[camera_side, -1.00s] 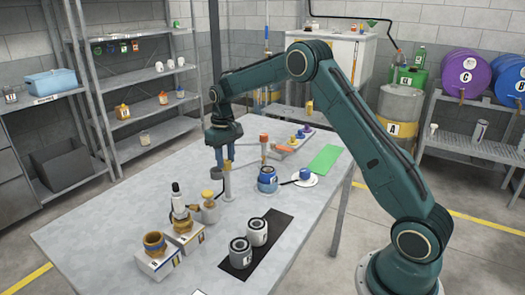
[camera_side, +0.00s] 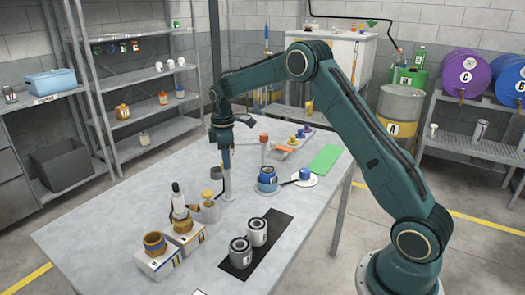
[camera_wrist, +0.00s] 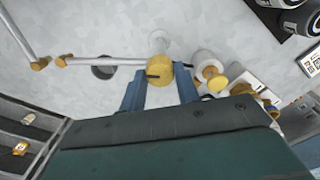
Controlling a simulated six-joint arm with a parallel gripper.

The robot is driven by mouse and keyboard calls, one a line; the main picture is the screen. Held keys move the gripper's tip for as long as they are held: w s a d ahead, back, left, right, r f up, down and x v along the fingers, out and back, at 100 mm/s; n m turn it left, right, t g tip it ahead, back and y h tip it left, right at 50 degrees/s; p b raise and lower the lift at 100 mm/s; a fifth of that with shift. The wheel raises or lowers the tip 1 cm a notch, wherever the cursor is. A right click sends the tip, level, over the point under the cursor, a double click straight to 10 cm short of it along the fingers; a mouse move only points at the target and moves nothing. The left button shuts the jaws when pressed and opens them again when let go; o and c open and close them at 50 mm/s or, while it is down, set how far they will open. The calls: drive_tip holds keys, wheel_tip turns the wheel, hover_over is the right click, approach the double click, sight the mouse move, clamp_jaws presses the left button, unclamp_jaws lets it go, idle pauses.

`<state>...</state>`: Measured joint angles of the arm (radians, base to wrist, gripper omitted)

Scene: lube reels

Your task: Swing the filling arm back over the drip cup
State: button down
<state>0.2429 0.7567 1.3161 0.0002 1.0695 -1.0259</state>
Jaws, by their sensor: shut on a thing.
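The filling arm (camera_wrist: 100,62) is a thin grey bar with a yellow tip, reaching left from a yellow hub (camera_wrist: 160,72) in the wrist view. Its pale post (camera_side: 228,184) stands upright on the table in the side view. The dark round drip cup (camera_wrist: 104,72) lies along the bar, between hub and tip, partly overlapped by it; it also shows behind the post in the side view (camera_side: 216,172). My gripper (camera_wrist: 162,82) has its blue fingers on either side of the hub, shut on it. In the side view my gripper (camera_side: 226,166) is at the post top, hiding the bar there.
A brass-topped pump (camera_wrist: 212,76) stands close beside the post. An orange-capped post (camera_side: 264,150) and a blue-labelled pot (camera_side: 267,180) stand to the right. Two grey cans sit on a black mat (camera_side: 239,268).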

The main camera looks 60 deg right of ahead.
drive_tip(key=n, duration=0.5)
drive_tip(key=shift+r, duration=0.1)
idle(0.5)
drive_tip(key=c, duration=1)
unclamp_jaws()
drive_tip(key=shift+c, duration=0.2)
wheel_tip(320, 180, up, 14)
